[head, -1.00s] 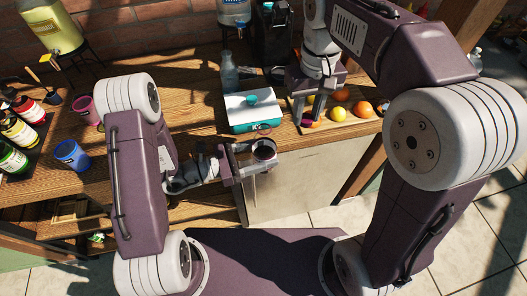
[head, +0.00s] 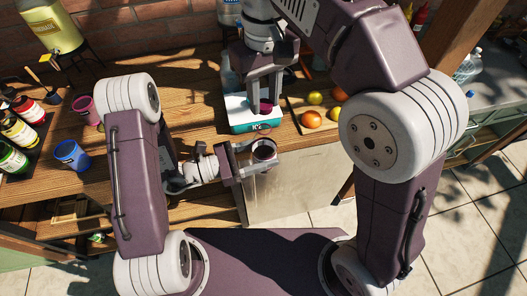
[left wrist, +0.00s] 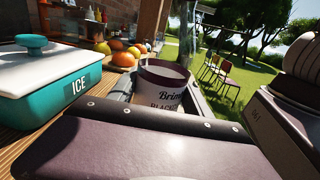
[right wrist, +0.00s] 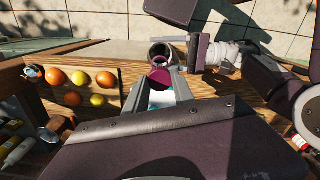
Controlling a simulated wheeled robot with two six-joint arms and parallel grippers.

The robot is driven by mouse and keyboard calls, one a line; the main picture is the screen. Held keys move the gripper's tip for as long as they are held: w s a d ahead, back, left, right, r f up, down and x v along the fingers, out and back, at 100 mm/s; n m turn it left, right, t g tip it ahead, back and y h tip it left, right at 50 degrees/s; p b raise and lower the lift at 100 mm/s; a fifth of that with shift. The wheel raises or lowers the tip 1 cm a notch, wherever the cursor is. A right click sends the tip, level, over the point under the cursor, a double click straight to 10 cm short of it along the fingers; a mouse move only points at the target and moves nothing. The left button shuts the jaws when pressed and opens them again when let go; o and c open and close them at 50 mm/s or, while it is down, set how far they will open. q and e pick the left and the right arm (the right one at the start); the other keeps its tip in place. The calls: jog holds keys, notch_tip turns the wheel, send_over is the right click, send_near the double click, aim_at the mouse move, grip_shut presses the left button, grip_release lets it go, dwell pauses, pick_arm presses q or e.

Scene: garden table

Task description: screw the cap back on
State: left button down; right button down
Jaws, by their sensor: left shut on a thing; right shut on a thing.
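The open jar (head: 264,153) is held over the table's front edge by my left gripper (head: 258,157), which is shut on it. In the left wrist view the jar (left wrist: 163,88) looks roughly upright, with a pale label partly hidden by the gripper. The magenta cap (head: 266,108) is between the fingers of my right gripper (head: 263,100), which is shut on it above the ice box. In the right wrist view the cap (right wrist: 160,76) sits close to the open jar mouth (right wrist: 160,52) but apart from it.
The teal and white ice box (head: 242,126) stands under my right gripper. A wooden board (head: 300,122) with oranges and lemons lies to its right. The middle left of the tabletop is clear.

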aim_at(265, 104)
jog(key=shift+f, duration=1.5)
jog(key=shift+f, duration=0.85)
jog(key=shift+s+f, duration=0.1)
jog(key=shift+f, duration=0.45)
jog(key=m, duration=3.2)
jog(key=shift+f+m, duration=0.1)
jog(key=shift+m, duration=0.2)
